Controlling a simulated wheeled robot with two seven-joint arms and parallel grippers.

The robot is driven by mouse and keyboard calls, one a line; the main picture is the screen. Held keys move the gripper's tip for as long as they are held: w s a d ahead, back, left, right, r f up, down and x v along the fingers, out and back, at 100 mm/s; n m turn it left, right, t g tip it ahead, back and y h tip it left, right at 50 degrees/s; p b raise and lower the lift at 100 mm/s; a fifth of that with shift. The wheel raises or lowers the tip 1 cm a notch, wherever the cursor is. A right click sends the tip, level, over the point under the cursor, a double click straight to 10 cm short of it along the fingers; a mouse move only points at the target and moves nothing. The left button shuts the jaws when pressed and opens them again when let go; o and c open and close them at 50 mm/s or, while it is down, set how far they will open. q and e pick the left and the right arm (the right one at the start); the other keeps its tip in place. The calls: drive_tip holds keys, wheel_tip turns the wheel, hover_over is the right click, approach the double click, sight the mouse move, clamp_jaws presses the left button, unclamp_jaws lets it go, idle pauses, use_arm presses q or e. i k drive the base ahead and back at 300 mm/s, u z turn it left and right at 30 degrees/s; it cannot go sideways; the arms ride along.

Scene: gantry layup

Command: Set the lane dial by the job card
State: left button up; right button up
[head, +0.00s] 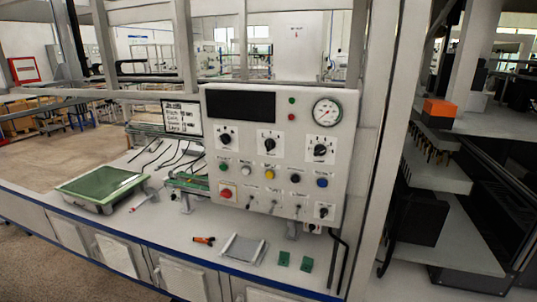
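The job card (182,117) is a white sheet in a dark frame, standing at the left edge of the control panel (251,170). It carries several printed lines; the values are too small to read surely. The grey panel has three black rotary dials on white plates in a row: a left dial (225,139), a middle dial (269,144) and a right dial (320,149). A smaller black knob (322,212) sits at the lower right. The labels are too blurred to tell which is the lane dial. Neither of my grippers shows.
The panel also has a dark display (240,105), a round gauge (326,112), coloured buttons, a red button (226,193) and small switches. The bench (180,235) below holds a green-topped plate (99,187), an orange tool (204,240) and a grey tray (243,249). Posts flank the panel.

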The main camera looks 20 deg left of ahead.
sight(320, 150)
drive_tip(key=u, duration=1.9)
drive_tip(key=k, duration=0.7)
drive_tip(key=z, duration=1.9)
